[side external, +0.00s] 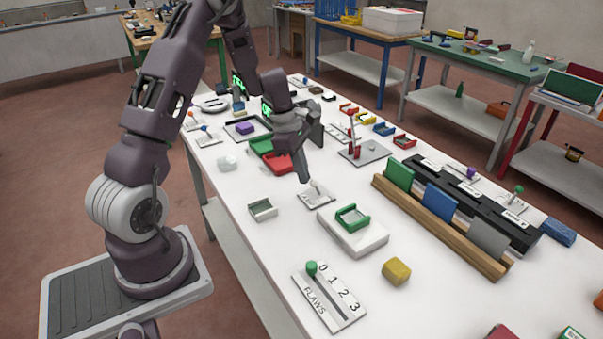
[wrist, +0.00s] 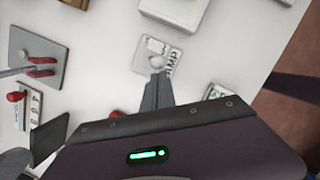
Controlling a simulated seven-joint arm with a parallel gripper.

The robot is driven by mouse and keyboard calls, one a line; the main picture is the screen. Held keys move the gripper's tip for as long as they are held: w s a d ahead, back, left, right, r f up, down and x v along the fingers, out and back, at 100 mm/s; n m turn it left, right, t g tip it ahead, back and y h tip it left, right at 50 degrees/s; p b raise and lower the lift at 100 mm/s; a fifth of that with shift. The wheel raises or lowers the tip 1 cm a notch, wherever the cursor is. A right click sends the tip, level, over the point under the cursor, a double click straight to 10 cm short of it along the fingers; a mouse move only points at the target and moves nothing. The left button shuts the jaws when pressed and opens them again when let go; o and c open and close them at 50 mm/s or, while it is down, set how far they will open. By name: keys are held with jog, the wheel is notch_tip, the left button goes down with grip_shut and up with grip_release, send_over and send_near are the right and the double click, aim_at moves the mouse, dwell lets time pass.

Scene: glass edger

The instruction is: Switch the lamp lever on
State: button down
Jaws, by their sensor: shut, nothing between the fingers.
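The lamp lever (wrist: 156,62) is a small pale knob on a light plate (wrist: 172,52) whose printed label partly reads "AMP" in the wrist view. In the side view the small plate (side external: 318,201) lies on the white table, with the short lever (side external: 315,187) standing on it. My gripper (side external: 304,179) is shut and empty, pointing down just beside the lever. In the wrist view its fingertips (wrist: 159,76) are right next to the knob. I cannot tell whether they touch it. The fingers may hide part of the plate.
A white block with a green tray (side external: 352,218) is close to the lamp plate, and a small grey-white tray (side external: 263,210) lies nearby. Red and green bins (side external: 277,163) are behind my gripper. A FLAWS slider plate (side external: 329,296) is at the front. A wooden rack (side external: 440,227) holds coloured panels.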

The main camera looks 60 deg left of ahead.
jog(key=shift+w+r+g, duration=0.15)
jog(key=shift+w+g, duration=0.2)
jog(key=shift+g, duration=0.15)
jog(key=shift+w+r, duration=0.25)
jog(key=shift+w, duration=0.9)
jog(key=shift+r, duration=0.15)
jog(key=shift+r, duration=0.7)
